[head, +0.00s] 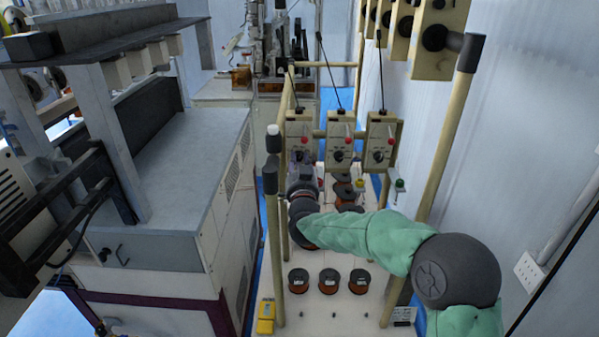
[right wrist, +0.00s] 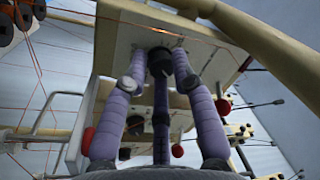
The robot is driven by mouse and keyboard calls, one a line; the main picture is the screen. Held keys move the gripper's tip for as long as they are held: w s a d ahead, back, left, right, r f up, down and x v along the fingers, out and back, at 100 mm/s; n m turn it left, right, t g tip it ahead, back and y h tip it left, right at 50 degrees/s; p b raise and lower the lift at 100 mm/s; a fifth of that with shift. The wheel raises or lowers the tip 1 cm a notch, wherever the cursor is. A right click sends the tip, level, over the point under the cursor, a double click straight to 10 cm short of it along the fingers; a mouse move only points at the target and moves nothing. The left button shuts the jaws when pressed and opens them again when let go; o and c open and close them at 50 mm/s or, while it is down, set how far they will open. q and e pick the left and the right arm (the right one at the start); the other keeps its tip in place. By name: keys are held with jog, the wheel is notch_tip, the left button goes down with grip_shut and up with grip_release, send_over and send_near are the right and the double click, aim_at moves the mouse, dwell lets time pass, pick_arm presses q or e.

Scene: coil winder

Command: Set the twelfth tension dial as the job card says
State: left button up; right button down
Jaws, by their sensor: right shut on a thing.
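Three cream tension boxes hang in a row in the head view, with dark dials on their faces. The middle dial (head: 340,156) and the right dial (head: 379,156) show clearly. My right gripper (head: 301,162) is at the left box (head: 298,128), reaching up from below and covering its dial. In the right wrist view its purple-grey fingers (right wrist: 159,68) are closed around a dark dial knob (right wrist: 160,58) on the cream box (right wrist: 118,45). The knob's pointer and scale are hidden, and no dial number is readable. My left gripper is out of view.
Copper spools (head: 328,281) stand on the white rack base below. Pale rack posts (head: 447,150) stand close to my right arm. More boxes (head: 440,35) hang upper right. A grey machine (head: 180,165) fills the left.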

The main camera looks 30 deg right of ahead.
jog(key=shift+r+m+b, duration=0.2)
jog(key=shift+m+b, duration=0.1)
jog(key=shift+m, duration=0.1)
jog(key=shift+d+r, duration=0.1)
jog(key=c, duration=1)
grip_release()
jog(key=shift+f, duration=0.25)
